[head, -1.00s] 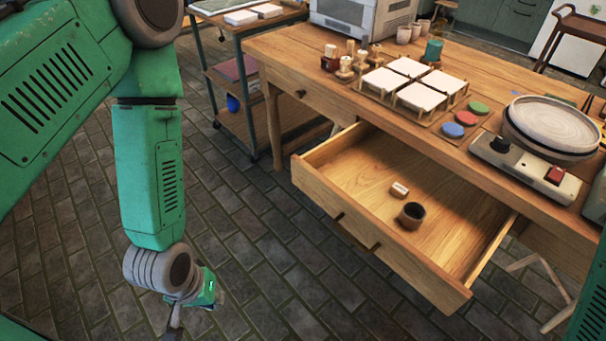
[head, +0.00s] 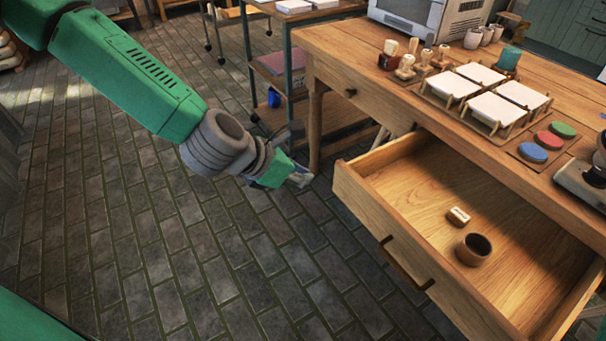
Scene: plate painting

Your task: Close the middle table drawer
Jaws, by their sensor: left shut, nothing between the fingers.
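The middle table drawer (head: 365,208) is pulled far out of the wooden table (head: 345,55). A dark handle (head: 406,264) is on its front. Inside lie a small dark-rimmed cup (head: 473,249) and a small pale block (head: 458,216). My left gripper (head: 302,178) is left of the drawer's front left corner, apart from it, above the floor. It is shut and empty; its fingers show only small. My right gripper is not in view.
On the table stand stamps (head: 405,67), white tiles on stands (head: 495,108) and coloured discs (head: 533,152). A shelf cart (head: 284,62) stands behind the table's left leg (head: 316,128). The floor left of the drawer is clear.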

